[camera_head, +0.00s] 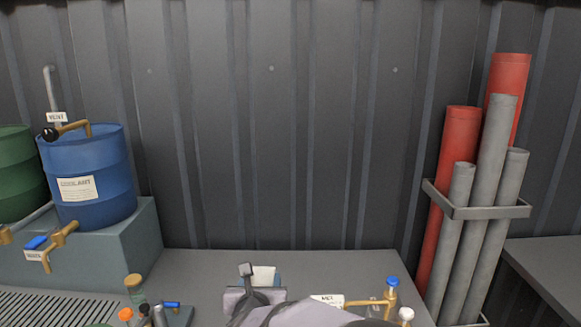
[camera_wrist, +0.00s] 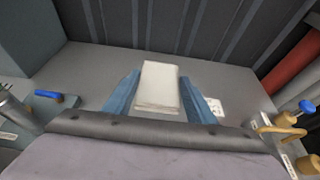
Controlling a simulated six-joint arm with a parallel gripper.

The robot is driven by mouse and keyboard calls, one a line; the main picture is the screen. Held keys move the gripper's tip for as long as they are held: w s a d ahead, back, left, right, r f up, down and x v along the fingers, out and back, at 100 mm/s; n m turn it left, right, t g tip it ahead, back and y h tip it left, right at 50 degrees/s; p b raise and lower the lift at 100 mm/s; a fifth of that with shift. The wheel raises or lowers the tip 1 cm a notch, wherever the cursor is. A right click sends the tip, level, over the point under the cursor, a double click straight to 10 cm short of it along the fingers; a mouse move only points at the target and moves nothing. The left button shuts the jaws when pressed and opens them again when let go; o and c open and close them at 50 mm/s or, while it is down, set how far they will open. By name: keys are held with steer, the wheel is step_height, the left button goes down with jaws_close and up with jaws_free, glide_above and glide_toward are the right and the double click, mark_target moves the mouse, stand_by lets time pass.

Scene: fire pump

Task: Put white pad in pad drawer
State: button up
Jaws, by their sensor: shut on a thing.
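The white pad (camera_wrist: 158,88) is a pale block between the two blue fingers of my gripper (camera_wrist: 160,79) in the wrist view. My gripper is shut on it and holds it over the grey bench top. In the head view the pad (camera_head: 264,274) shows as a small white patch at the bottom centre, partly hidden by my gripper (camera_head: 263,283). I cannot make out a pad drawer in either view.
A blue drum (camera_head: 88,185) stands on a grey block (camera_head: 105,240) at left. A brass tap with a blue cap (camera_head: 392,283) stands right of my gripper. Red and grey tubes (camera_head: 480,190) stand in a rack at right. The bench behind the pad is clear.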

steer(key=shift+f, duration=0.15)
stand_by(0.5)
steer(key=shift+f+b, duration=4.4)
steer(key=shift+f, duration=4.55)
steer(key=shift+f, duration=0.2)
steer(key=o, duration=1)
steer(key=shift+r, duration=0.1)
